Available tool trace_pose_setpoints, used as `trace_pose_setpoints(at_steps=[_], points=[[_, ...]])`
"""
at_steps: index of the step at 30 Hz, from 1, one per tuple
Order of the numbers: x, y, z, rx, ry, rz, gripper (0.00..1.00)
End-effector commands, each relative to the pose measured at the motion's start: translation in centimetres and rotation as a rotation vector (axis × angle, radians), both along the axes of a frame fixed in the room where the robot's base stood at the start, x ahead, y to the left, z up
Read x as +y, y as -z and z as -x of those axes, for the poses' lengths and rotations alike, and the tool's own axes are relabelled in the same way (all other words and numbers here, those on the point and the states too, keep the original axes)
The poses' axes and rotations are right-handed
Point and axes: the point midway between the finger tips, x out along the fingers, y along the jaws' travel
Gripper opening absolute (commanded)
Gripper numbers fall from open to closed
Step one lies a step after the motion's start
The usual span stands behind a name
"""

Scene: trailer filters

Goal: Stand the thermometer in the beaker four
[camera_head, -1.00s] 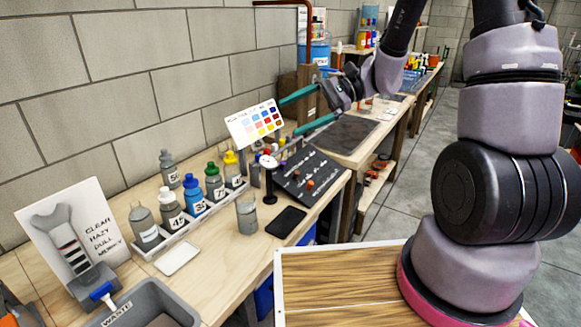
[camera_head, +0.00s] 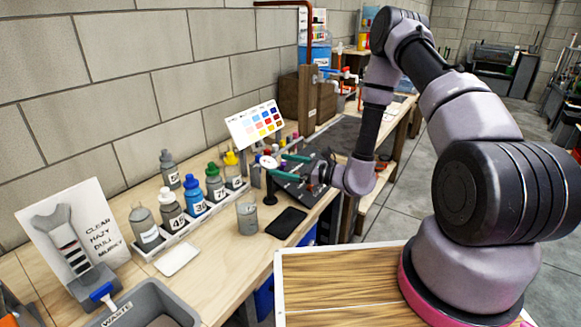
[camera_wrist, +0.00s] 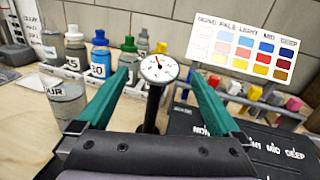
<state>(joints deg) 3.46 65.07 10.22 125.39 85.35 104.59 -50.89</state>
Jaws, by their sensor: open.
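The thermometer has a round white dial with a red needle (camera_wrist: 159,69) on a dark stem. It stands upright in a dark holder, and its dial also shows in the head view (camera_head: 266,162). My gripper (camera_head: 281,166) is open, its green fingers pointing at the dial. In the wrist view my gripper (camera_wrist: 161,75) has one finger on each side of the dial, nothing held. I cannot tell whether the fingertips reach past the stem. The beaker (camera_head: 247,214) is clear, with grey liquid, left of the holder; its label partly shows in the wrist view (camera_wrist: 67,97).
Numbered bottles (camera_head: 193,194) stand in a white rack behind the beaker. A colour chart (camera_head: 256,125) stands behind the thermometer. A dark labelled board (camera_wrist: 240,140) lies to its right. A black pad (camera_head: 286,222) and white tile (camera_head: 177,259) lie flat near the beaker.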

Motion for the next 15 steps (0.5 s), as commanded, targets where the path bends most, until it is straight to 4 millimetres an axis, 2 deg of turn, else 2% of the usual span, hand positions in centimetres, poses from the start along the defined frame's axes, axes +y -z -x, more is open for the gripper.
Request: trace_pose_setpoints(at_steps=[3, 9, 15], points=[[2.2, 0.0, -0.9, -0.003, -0.006, 0.001, 1.00], [5.3, -0.1, -2.4, -0.002, -0.005, 0.000, 1.00], [7.1, 0.0, -3.4, -0.001, -0.003, 0.001, 1.00]])
